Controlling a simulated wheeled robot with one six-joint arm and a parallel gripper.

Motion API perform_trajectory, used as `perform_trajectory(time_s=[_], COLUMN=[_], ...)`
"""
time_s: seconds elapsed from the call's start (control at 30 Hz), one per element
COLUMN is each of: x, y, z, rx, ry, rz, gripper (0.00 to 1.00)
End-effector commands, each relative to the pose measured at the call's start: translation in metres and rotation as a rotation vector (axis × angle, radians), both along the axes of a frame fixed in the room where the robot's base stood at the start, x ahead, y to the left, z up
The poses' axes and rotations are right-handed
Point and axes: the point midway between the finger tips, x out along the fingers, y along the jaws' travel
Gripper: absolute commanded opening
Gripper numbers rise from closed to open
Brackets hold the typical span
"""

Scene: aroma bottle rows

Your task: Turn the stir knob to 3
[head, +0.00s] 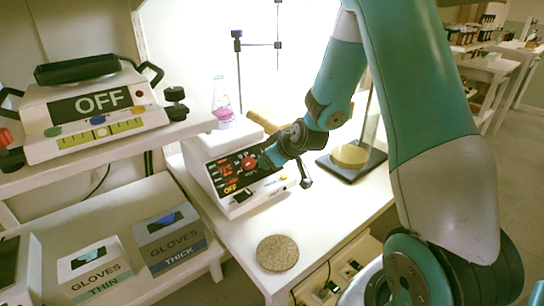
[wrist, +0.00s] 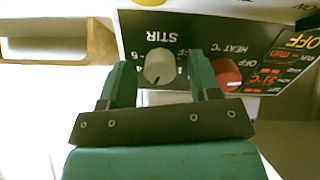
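The hot plate stirrer (head: 205,165) stands on the white bench in the head view, its black front panel facing me. The pale grey STIR knob (wrist: 159,66) shows upside down in the wrist view; I cannot tell which number it points to. My gripper (wrist: 158,60) is open, with one green finger on each side of the knob and a visible gap to both. The red HEAT knob (wrist: 227,74) is just beside the right finger. In the head view my gripper (head: 272,158) is at the panel and hides the STIR knob.
A flask with pink liquid (head: 222,112) stands on the stirrer. A stand with a yellow disc (head: 350,155) is to its right, and a round cork mat (head: 277,252) lies in front. Glove boxes (head: 170,238) and another device reading OFF (head: 95,110) are on shelves at left.

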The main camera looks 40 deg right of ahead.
Motion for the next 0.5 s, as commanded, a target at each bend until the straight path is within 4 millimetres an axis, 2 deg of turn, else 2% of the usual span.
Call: perform_trajectory(time_s=[0.17,0.27,0.5], x=[-0.002,-0.011,-0.052], y=[0.0,-0.001,-0.002], z=[0.004,0.012,0.052], rx=[0.0,0.0,-0.001], ry=[-0.002,-0.002,-0.005], rz=[0.0,-0.002,-0.004], gripper=[0.57,0.57,0.57])
